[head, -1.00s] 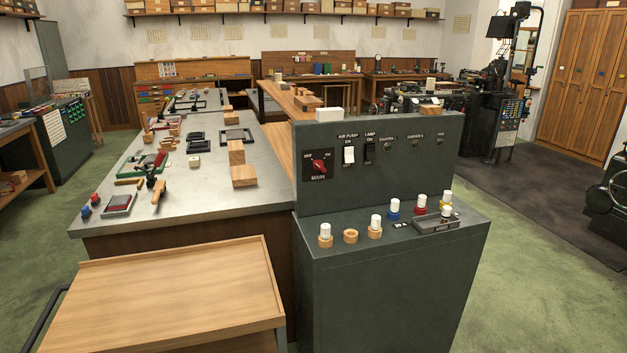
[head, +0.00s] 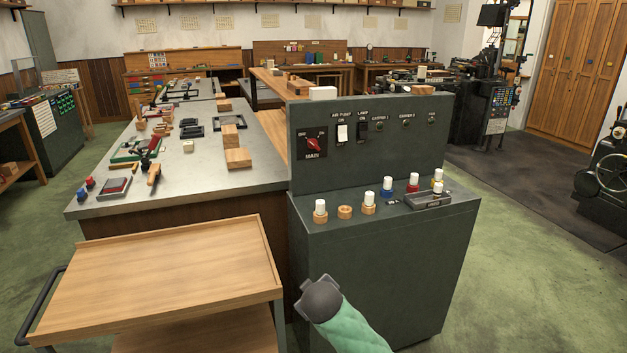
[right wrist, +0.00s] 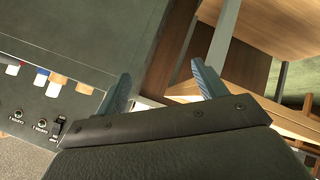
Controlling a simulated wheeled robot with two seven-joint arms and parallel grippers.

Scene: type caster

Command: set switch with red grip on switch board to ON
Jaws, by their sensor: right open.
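The switch with the red grip (head: 313,144) sits on a black plate marked MAIN, at the left of the upright dark green switch board (head: 385,165) in the head view. Its grip seems to slant to the upper left; the small labels above it are hard to read. My right gripper (right wrist: 161,68) is open and empty in the right wrist view, its two fingers spread apart. That view shows part of the board at its left, but not the red grip. In the head view a part of my arm shows low in front of the console; no fingertips show there. My left gripper is out of view.
White-topped pegs (head: 320,208) and a small grey tray (head: 428,201) stand on the console's ledge below the board. A white rocker switch (head: 342,133) is right of the red grip. A wooden cart (head: 160,270) stands at the front left, beside the console.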

